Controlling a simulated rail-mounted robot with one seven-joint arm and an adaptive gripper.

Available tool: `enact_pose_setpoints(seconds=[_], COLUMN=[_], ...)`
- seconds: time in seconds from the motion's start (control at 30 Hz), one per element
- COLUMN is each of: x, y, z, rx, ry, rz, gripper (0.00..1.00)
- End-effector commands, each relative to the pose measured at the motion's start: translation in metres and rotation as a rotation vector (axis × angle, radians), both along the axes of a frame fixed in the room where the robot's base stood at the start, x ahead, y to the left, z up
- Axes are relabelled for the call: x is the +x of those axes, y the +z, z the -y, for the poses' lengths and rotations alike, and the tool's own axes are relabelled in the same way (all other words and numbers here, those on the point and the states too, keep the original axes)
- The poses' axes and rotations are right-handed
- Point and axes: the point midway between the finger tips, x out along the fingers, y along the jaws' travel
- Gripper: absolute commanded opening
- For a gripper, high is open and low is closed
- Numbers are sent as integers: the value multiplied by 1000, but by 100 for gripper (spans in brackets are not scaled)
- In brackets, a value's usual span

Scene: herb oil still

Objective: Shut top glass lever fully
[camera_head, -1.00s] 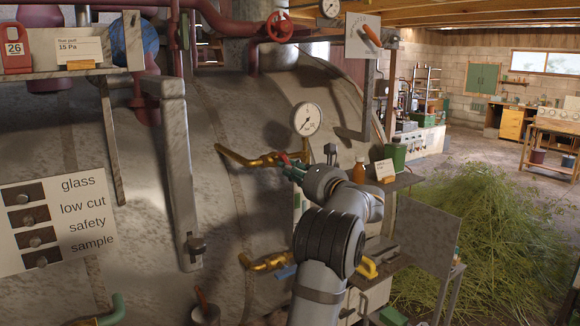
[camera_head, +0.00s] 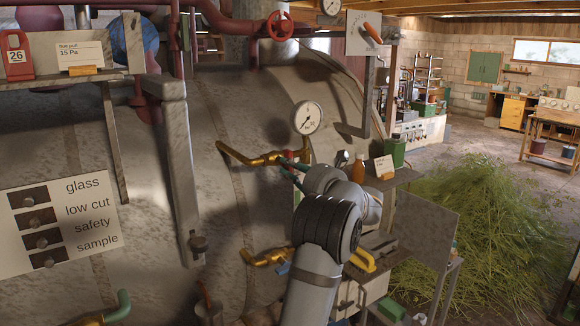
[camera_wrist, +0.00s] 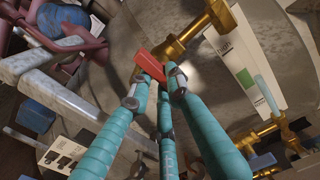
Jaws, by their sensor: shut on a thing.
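The top glass lever (camera_wrist: 151,67) is a short red handle on the upper brass fitting (camera_wrist: 188,36) in the wrist view. In the head view, a little of its red (camera_head: 288,154) shows at the end of the upper brass pipe (camera_head: 245,157), below the round gauge. My gripper (camera_wrist: 157,82) has teal fingers with grey joints, closed together on the red lever. In the head view my gripper (camera_head: 289,168) reaches the lever from the right; my wrist hides part of the fitting. How far the lever is turned is hard to tell.
The lower brass fitting (camera_head: 262,258) has a blue lever (camera_head: 283,268). A pressure gauge (camera_head: 307,117) stands just above my gripper. An orange bottle (camera_head: 358,168) and green can (camera_head: 394,152) stand close to the right. A grey upright post (camera_head: 181,170) is left.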

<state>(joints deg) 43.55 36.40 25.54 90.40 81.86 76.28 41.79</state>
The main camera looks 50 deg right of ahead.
Motion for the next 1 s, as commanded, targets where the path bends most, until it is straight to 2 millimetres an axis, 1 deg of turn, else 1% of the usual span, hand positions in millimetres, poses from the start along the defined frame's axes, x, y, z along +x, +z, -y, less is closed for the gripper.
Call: enact_pose_setpoints(seconds=[0.37,0.4,0.7,1.0], x=[0,0,0,-1], y=[-1,-1,-1,0], z=[0,0,0,0], rx=[12,12,8,6], ry=[1,0,0,0], rz=[3,3,3,2], gripper=[0,19,37,37])
